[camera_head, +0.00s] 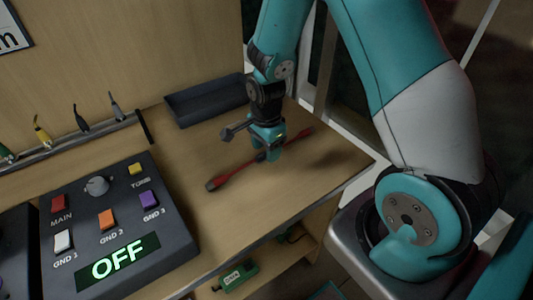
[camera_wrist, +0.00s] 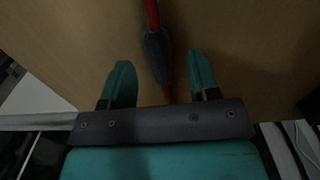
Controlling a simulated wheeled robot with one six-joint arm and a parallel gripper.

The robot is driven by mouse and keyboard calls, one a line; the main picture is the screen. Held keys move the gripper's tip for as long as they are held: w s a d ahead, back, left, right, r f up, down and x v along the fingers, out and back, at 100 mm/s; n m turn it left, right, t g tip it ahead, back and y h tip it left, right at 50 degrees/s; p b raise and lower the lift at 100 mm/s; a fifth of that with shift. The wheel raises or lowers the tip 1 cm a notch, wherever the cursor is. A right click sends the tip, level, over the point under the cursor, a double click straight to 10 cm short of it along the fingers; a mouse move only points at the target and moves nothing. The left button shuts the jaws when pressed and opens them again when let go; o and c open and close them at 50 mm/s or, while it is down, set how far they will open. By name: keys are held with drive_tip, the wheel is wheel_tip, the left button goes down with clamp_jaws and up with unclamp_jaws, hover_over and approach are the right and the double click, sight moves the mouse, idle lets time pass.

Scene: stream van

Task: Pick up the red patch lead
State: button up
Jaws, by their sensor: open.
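The red patch lead (camera_head: 233,173) lies on the wooden worktop, running diagonally, with a dark end at its left and a red end at its right. My gripper (camera_head: 268,152) is over the middle of the lead, pointing down, and hides part of it. In the wrist view the lead's dark middle sleeve (camera_wrist: 157,55) with red on both sides runs between the two teal fingers of my gripper (camera_wrist: 160,82). The fingers are apart, with a gap on each side of the lead. I cannot tell the exact height of the fingertips above the worktop.
A dark empty tray (camera_head: 207,101) stands behind my gripper. A control box (camera_head: 122,222) with coloured buttons and a lit OFF display is at the left. A rail (camera_head: 75,140) with several plugs runs along the back. The worktop's right edge (camera_head: 335,193) is close.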

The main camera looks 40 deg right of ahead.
drive_tip(key=shift+f, duration=0.7)
drive_tip(key=c, duration=1)
clamp_jaws()
drive_tip(key=shift+r, duration=0.15)
